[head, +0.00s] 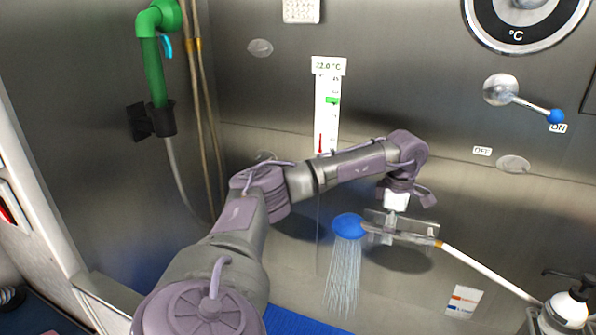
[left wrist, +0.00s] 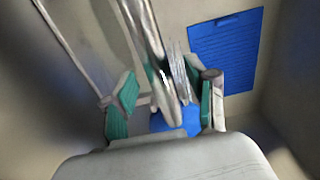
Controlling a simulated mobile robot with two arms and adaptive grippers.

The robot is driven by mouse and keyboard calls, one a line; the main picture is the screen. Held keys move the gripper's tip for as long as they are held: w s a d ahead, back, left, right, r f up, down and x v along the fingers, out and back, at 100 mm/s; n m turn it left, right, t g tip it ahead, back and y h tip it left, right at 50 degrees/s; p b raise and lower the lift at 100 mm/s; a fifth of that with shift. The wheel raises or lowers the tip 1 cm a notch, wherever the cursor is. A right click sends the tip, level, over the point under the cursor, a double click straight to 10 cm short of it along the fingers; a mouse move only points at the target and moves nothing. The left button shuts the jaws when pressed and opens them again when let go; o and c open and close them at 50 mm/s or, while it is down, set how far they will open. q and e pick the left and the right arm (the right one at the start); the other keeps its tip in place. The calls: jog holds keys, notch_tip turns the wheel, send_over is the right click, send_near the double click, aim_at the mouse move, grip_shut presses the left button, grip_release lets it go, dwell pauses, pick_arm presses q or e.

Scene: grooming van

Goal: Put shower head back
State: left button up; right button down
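The shower head, with a blue face (head: 348,226) and a chrome handle (head: 415,238), lies nearly level in front of the steel wall, and water streams down from it. A white hose (head: 485,266) runs from its handle to the lower right. My left gripper (head: 395,225) is at the handle, pointing down. In the left wrist view, the chrome handle (left wrist: 147,40) passes between its teal-padded fingers (left wrist: 168,95), which stand wide apart with gaps beside it. Any wall holder behind the gripper is hard to make out. My right gripper is out of view.
A lever with a blue knob (head: 555,116) sits by the ON label. A green dryer nozzle (head: 153,70) stands in a black holder (head: 160,118) at left. A pump bottle (head: 566,308) is at lower right. A blue mat (left wrist: 226,50) lies below.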

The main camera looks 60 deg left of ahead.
pick_arm(q)
notch_tip(320, 180, up, 12)
dwell(0.6)
dwell(0.5)
